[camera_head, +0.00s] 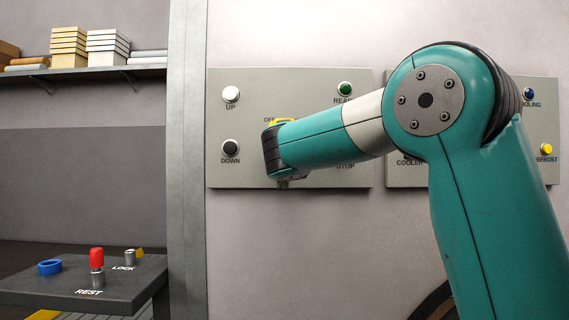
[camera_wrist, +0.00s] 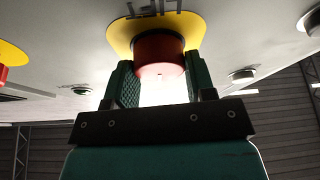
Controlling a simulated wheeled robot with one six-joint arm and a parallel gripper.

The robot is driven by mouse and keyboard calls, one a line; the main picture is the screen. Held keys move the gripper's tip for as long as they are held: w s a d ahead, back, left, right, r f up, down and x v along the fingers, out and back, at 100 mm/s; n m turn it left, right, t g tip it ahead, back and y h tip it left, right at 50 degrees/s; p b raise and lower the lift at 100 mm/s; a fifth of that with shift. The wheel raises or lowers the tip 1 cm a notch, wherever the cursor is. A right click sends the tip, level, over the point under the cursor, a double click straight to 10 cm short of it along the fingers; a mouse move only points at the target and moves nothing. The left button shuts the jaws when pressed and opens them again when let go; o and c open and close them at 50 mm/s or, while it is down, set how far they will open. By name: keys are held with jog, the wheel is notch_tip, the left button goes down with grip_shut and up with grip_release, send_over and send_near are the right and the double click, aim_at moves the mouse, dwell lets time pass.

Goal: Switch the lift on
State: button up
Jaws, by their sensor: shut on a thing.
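The grey lift panel (camera_head: 222,178) is on the wall, with a white UP button (camera_head: 231,94) and a black DOWN button (camera_head: 230,147) on its left. A red switch knob (camera_wrist: 160,52) on a yellow plate (camera_wrist: 186,26) marked LIFT fills the middle of the wrist view. My gripper (camera_wrist: 160,72) is shut on the knob, one dark green finger on each side. In the head view, my arm hides the knob and fingers; only a bit of the yellow plate and OFF lettering show. Which way the knob points is unclear.
A second panel (camera_head: 400,178) with cooling buttons stands at the right, partly behind my arm. A green button (camera_head: 345,88) is on the lift panel's upper right. A dark ledge (camera_head: 50,290) at lower left bears a red-topped key (camera_head: 97,260) at REST and a blue ring (camera_head: 50,267).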

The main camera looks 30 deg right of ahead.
jog(key=shift+m+g+h+b, duration=0.75)
jog(key=shift+m+b, duration=0.4)
jog(key=shift+m, duration=0.7)
jog(key=shift+m+g+h+b, duration=0.7)
jog(key=shift+m+b, duration=0.4)
jog(key=shift+m, duration=0.8)
jog(key=shift+m+g+h+b, duration=0.75)
jog(key=shift+m+b, duration=0.4)
jog(key=shift+m, duration=1)
jog(key=o, duration=0.9)
jog(key=shift+o, duration=0.2)
jog(key=b+v, duration=0.5)
jog(key=v, duration=1.2)
jog(key=shift+a, duration=0.2)
